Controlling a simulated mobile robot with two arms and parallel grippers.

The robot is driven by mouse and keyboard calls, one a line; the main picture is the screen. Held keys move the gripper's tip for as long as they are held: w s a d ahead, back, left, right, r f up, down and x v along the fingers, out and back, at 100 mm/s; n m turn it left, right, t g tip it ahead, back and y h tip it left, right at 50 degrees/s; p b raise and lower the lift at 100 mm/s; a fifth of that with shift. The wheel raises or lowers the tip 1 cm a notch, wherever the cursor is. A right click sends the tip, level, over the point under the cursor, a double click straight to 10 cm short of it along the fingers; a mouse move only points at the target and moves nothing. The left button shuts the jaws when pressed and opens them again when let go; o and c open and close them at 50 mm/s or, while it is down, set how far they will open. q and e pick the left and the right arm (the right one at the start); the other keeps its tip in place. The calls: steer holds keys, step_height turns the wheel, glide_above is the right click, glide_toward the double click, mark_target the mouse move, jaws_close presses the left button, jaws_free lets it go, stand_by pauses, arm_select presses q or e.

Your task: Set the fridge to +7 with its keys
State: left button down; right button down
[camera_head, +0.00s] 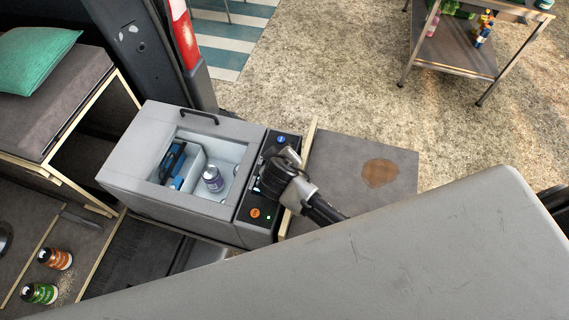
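The fridge (146,125) is a grey box with an open top; a blue object (174,163) and a purple-and-white can (212,179) show inside. Its dark control panel (247,196) runs along the right side. A blue key (281,139) shows at the panel's far end and an orange key (255,213) at its near end, with a small green light (268,217) beside it. My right gripper (271,172) is over the middle of the panel and hides that part, including any display reading. I cannot tell whether its fingers are apart or whether it touches the panel. My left gripper is not in view.
A dark board (345,155) with a brown stain lies right of the fridge. A green cushion (32,60) rests on a bench at the left. A metal table (455,52) stands at the far right on open gravel.

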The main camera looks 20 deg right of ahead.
steer(key=shift+f, duration=0.1)
stand_by(0.6)
steer(key=shift+f, duration=0.3)
